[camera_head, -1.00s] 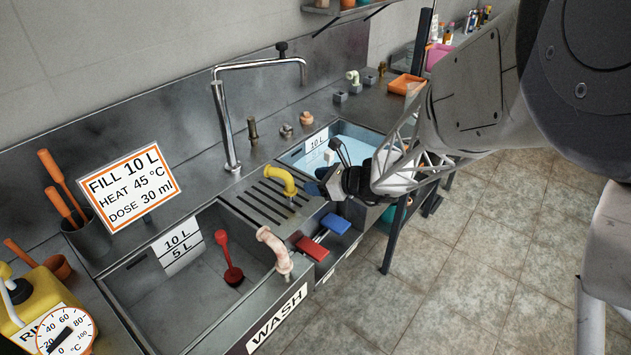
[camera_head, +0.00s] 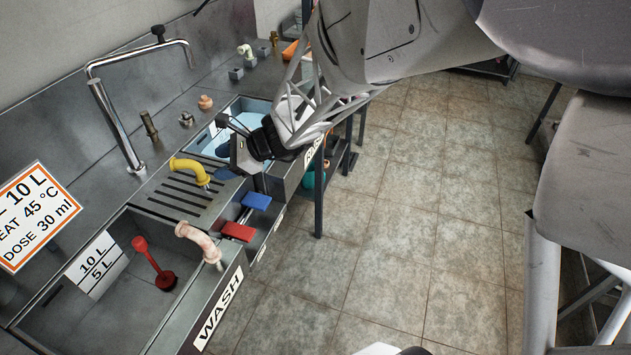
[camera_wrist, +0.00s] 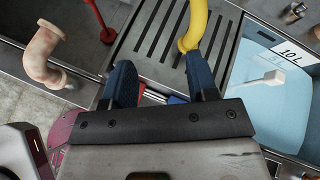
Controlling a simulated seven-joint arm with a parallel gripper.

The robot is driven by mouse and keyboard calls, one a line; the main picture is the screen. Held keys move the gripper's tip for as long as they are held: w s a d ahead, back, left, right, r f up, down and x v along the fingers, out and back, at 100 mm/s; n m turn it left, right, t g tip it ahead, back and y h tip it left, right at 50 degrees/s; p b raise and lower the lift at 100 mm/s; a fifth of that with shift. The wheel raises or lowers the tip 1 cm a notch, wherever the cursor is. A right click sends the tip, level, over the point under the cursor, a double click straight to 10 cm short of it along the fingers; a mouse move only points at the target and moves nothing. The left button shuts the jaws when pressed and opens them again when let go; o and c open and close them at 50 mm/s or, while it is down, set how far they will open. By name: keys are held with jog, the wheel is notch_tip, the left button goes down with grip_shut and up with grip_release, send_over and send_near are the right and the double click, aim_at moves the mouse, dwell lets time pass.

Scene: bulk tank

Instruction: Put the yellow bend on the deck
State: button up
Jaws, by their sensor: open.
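The yellow bend (camera_head: 189,169) is a curved pipe piece on the slotted drainer (camera_head: 172,203) between the two basins. It also shows at the top of the wrist view (camera_wrist: 193,24), where its lower end is near my right finger. My gripper (camera_head: 229,173) is just right of the bend in the head view. In the wrist view, the blue fingers of my gripper (camera_wrist: 160,79) are spread apart with nothing between them. I cannot tell whether the right finger touches the bend. The steel deck (camera_head: 165,150) runs behind the basins, with the tap on it.
A pinkish bend (camera_head: 198,240) stands on the front rim of the wash basin. A red-handled plunger (camera_head: 152,262) stands in that basin. Red (camera_head: 237,231) and blue (camera_head: 257,201) pedals or levers project at the front. The tall tap (camera_head: 118,125) rises behind the drainer.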

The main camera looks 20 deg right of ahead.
jog(key=s+d+r+n+g+h, duration=0.1)
jog(key=s+d+r+n+h, duration=0.2)
jog(key=s+n, duration=0.3)
jog(key=s+d+r+n+g+h, duration=0.1)
jog(key=s+d+r+n+h, duration=0.3)
jog(key=s+n, duration=0.3)
jog(key=s+d+r+n+g+h, duration=0.1)
jog(key=s+d+r+n+h, duration=0.3)
jog(key=s, duration=1.1)
jog(key=shift+d+r+n, duration=0.25)
jog(key=shift+r+n, duration=0.45)
jog(key=shift+n, duration=0.5)
